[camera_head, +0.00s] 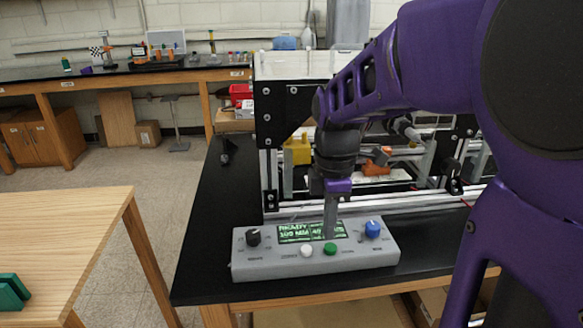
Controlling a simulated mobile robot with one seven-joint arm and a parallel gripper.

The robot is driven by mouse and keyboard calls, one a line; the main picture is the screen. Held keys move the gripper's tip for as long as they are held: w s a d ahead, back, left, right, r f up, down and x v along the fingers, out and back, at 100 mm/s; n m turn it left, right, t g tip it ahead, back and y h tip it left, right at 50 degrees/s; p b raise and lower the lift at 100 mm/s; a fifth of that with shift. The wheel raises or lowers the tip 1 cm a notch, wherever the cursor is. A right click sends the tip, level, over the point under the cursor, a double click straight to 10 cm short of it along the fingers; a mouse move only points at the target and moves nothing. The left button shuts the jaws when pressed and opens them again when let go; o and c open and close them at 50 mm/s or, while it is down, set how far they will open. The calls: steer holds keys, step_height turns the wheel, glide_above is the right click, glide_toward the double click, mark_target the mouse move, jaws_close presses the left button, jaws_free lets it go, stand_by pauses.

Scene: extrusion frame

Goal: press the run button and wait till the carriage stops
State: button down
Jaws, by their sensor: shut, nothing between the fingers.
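The grey control box (316,272) sits at the front of the black table. Its top carries a green button (330,249), a white button (307,251), a black knob (253,236) and a blue knob (373,229). Its green-lit display (296,232) seems to read READY on the first line and is partly covered by my gripper. The button labels are too small to read. My gripper (331,237) is shut and empty, pointing down just behind the green button; I cannot tell if it touches the box. I cannot pick out the carriage for certain.
The extrusion frame (270,160) stands behind the box, with a yellow block (298,151) and an orange part (377,163) inside, partly hidden by my arm. A wooden table (65,235) with a green object (12,292) is at left. Floor shows between the tables.

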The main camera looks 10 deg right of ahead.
mark_target(327, 247)
steer(key=shift+f, duration=1.45)
steer(key=shift+f, duration=0.1)
